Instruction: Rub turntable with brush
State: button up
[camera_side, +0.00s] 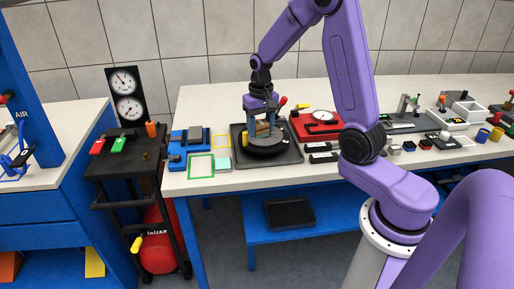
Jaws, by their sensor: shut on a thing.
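The turntable (266,149) is a round black disc on a dark square tray (292,157) near the front edge of the white workbench. My gripper (263,127) is directly above the disc, pointing down. It is shut on the brush (263,126), a small brownish piece between the fingers, mostly hidden by them. The brush is very low over the disc; I cannot tell whether it touches. A yellow piece (244,140) stands at the left side of the disc.
A red device with a round dial (320,117) stands close to the right of the tray. A black cart with gauges (127,95) stands left of the bench. Several small parts crowd the right.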

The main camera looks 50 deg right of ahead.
aim_at(275, 134)
jog(key=w+d+r+m, duration=0.1)
jog(key=d+r+m, duration=0.25)
jog(key=d, duration=0.65)
jog(key=shift+w+a+f, duration=0.1)
jog(key=shift+f, duration=1.85)
jog(key=shift+w+a+f, duration=0.1)
jog(key=shift+f, duration=1.8)
jog(key=shift+w+a+f, duration=0.1)
jog(key=shift+w+f, duration=0.05)
jog(key=shift+f, duration=0.05)
jog(key=shift+c, duration=0.4)
jog(key=shift+w+a+f, duration=0.2)
jog(key=shift+w+a, duration=0.05)
jog(key=shift+a, duration=0.1)
jog(key=shift+w+a, duration=2.15)
jog(key=s+d, duration=0.5)
jog(key=shift+d, duration=0.1)
jog(key=shift+s+a, duration=0.2)
jog(key=shift+s, duration=0.15)
jog(key=shift+w+a, duration=2.45)
jog(key=shift+w, duration=0.05)
jog(key=shift+s+d, duration=2.55)
notch_tip(275, 134, up, 8)
jog(key=shift+r, duration=0.15)
jog(key=shift+w+a, duration=0.1)
